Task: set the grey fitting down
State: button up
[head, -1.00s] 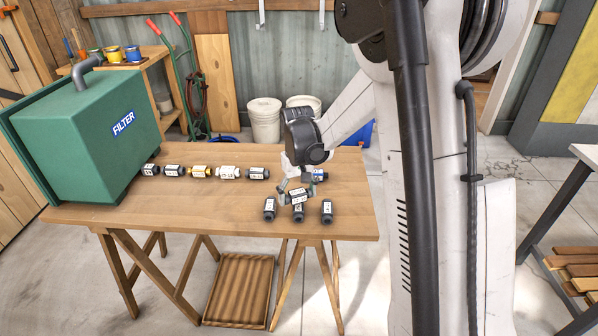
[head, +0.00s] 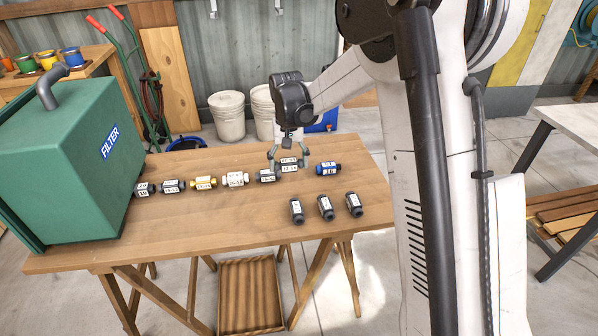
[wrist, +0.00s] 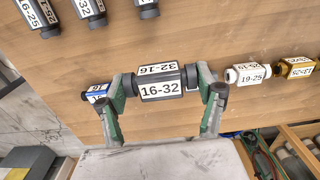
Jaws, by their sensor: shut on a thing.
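The grey fitting (wrist: 160,82) is a dark grey piece with white labels reading 16-32. My gripper (head: 289,164) is shut on it, with one finger at each end in the wrist view. In the head view the held fitting (head: 288,161) is at the back row, between a grey fitting (head: 266,176) on its left and a blue fitting (head: 328,168) on its right. It is held about level. I cannot tell whether it touches the table (head: 200,230). In the wrist view the neighbouring grey fitting is mostly hidden.
The row continues left with a white fitting (head: 236,179), a gold fitting (head: 205,183) and dark ones, up to the green filter box (head: 75,165). Three dark fittings (head: 326,208) lie nearer the front edge. Bare wood lies between them and the row.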

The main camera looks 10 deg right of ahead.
send_over(298, 176)
notch_tip(298, 176, down, 5)
jog(key=shift+d+f, duration=0.1)
jog(key=shift+f, duration=1.9)
jog(key=shift+f+b, duration=0.1)
jog(key=shift+b, duration=0.25)
jog(key=shift+f, duration=0.1)
jog(key=o, duration=0.8)
jog(key=shift+o, duration=0.2)
